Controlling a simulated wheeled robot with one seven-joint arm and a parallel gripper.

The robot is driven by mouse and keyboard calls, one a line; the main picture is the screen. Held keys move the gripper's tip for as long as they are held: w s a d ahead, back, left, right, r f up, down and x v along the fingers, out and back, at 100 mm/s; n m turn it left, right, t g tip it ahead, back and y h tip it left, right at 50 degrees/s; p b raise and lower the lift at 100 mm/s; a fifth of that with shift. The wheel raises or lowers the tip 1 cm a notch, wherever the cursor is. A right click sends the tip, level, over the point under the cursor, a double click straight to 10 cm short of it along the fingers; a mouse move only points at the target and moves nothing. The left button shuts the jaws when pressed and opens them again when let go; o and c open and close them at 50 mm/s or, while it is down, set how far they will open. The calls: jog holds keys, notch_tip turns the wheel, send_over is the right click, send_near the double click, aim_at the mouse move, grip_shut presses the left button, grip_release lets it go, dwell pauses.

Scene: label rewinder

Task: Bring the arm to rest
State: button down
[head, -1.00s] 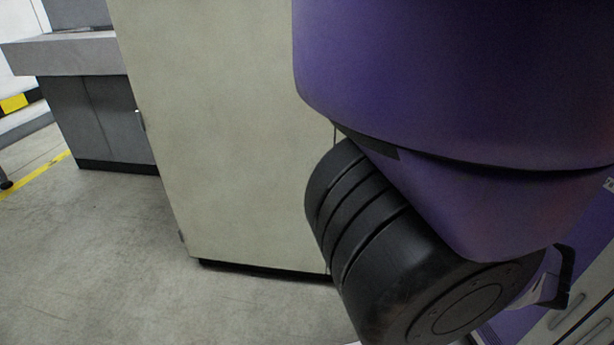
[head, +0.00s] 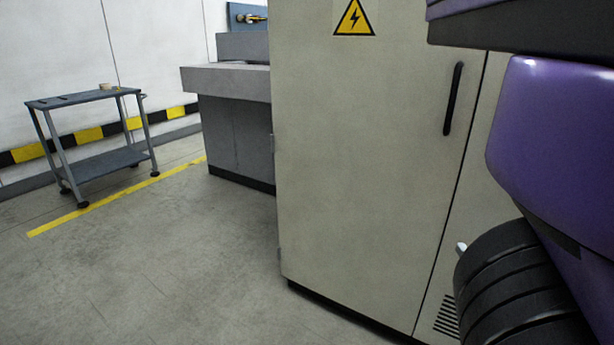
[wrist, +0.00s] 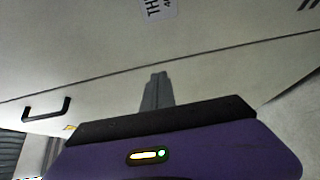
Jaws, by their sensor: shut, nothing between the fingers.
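My gripper (wrist: 157,92) shows in the wrist view, its grey fingers together at the lower middle with nothing between them. Pale cabinet panels lie beyond the fingertips; I cannot tell the distance. In the head view my purple and black arm fills the right side, in front of the cabinet, and my gripper is not seen there.
A beige cabinet (head: 360,150) with a black handle (head: 453,99) and a yellow warning sign (head: 354,18) stands close to my arm. A grey bench unit (head: 232,125) and a cart (head: 95,130) stand further left. The floor at lower left is clear.

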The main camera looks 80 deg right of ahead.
jog(key=w+a+f+n+t+y, duration=0.1)
jog(key=w+a+f+t+y, duration=0.1)
jog(key=w+a+f+y, duration=0.45)
jog(key=w+a+f+n+t+y, duration=0.15)
jog(key=w+a+f, duration=0.3)
jog(key=w, duration=0.45)
jog(key=w+a+r+m+t+y, duration=0.1)
jog(key=w+a+t+y, duration=0.1)
jog(key=w+a, duration=0.45)
jog(key=w+a+r+t+y, duration=0.1)
jog(key=w+a+t+y, duration=0.15)
jog(key=a, duration=0.75)
jog(key=w+a+r+m+t+y, duration=0.1)
jog(key=w+a+r+y, duration=0.1)
jog(key=w+a, duration=0.5)
jog(key=w+a+r+m+t+y, duration=0.15)
jog(key=a+r, duration=0.25)
jog(key=a, duration=0.4)
jog(key=a+r+m+t+y, duration=0.1)
jog(key=a+r+y, duration=0.1)
jog(key=a+r, duration=0.35)
notch_tip(320, 180, up, 23)
jog(key=a+p, duration=0.1)
jog(key=p, duration=2.4)
jog(key=shift+a+r, duration=0.2)
jog(key=shift+a, duration=0.1)
